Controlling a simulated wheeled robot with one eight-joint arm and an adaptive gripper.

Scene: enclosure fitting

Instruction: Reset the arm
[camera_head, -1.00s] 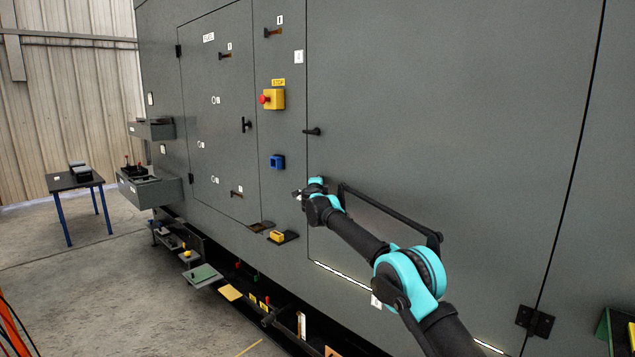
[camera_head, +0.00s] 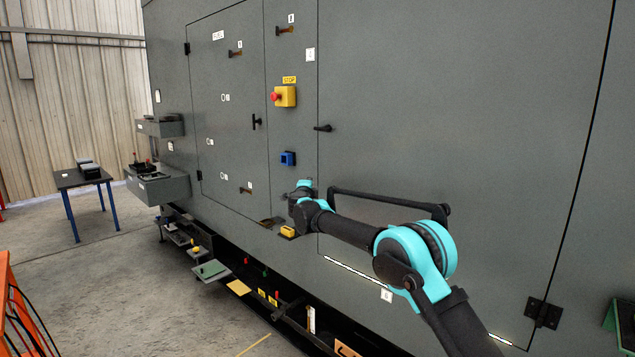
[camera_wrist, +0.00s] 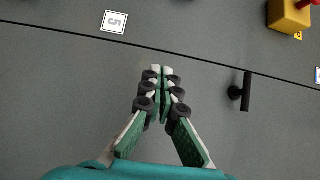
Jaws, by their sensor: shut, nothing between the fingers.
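My arm reaches in from the lower right in the head view, bent at a teal joint, in front of the large grey cabinet (camera_head: 450,80). The same handle shows in the head view (camera_head: 322,128).
A yellow box with a red stop button (camera_head: 284,96) is on the cabinet. Grey bins (camera_head: 160,188) stick out at left. A dark table (camera_head: 80,178) stands at far left. Orange equipment (camera_head: 8,305) is at lower left.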

